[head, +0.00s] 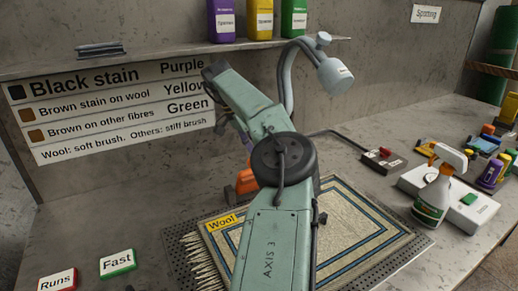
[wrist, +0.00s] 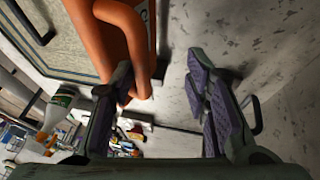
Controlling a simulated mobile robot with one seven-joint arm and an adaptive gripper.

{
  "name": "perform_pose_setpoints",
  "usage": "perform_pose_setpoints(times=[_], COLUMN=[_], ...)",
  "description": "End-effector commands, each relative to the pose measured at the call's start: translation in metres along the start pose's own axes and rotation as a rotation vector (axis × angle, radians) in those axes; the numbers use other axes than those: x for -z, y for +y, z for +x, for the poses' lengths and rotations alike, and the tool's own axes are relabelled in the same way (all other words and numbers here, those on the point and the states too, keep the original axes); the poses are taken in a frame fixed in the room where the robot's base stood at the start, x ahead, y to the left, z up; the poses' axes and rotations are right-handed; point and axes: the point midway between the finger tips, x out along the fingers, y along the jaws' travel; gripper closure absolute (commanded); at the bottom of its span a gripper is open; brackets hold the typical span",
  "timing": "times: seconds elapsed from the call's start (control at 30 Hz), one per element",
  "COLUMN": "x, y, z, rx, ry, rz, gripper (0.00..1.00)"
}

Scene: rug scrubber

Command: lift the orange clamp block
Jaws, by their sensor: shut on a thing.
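The orange clamp block (head: 246,181) shows in the head view partly behind my arm, at the back left of the rug (head: 350,205). In the wrist view the orange clamp block (wrist: 128,28) is large at the upper left, against the left finger. My gripper (wrist: 160,68) has its purple-padded fingers well apart, shut on the block; the exact contact is unclear in this view. The right finger shows over bare grey surface. In the head view my arm hides most of my gripper and part of the block.
The rug lies on a perforated tray (head: 405,247). A spray bottle (head: 434,195) stands at the right by a white case (head: 470,212). A bent lamp-like arm (head: 334,75) hangs above. Runs (head: 57,281) and Fast (head: 117,263) cards lie at the front left.

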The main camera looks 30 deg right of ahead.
Motion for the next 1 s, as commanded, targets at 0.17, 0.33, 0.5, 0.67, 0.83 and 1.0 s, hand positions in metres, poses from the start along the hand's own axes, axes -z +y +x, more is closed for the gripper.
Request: perform_pose_setpoints(times=[0.17,0.33,0.5,0.67,0.83,1.0], x=[-0.008,-0.041,-0.069,-0.086,-0.095,-0.095], y=[-0.005,-0.023,-0.037,-0.047,-0.051,-0.051], z=[-0.018,-0.036,-0.051,-0.06,-0.065,-0.065], rx=[0.013,0.016,0.009,0.007,0.004,0.003], ry=[0.002,-0.001,0.0,0.001,0.001,0.001], rz=[-0.008,-0.011,-0.006,-0.002,0.0,0.0], gripper=[0.67,0.67,0.67,0.67,0.67,0.67])
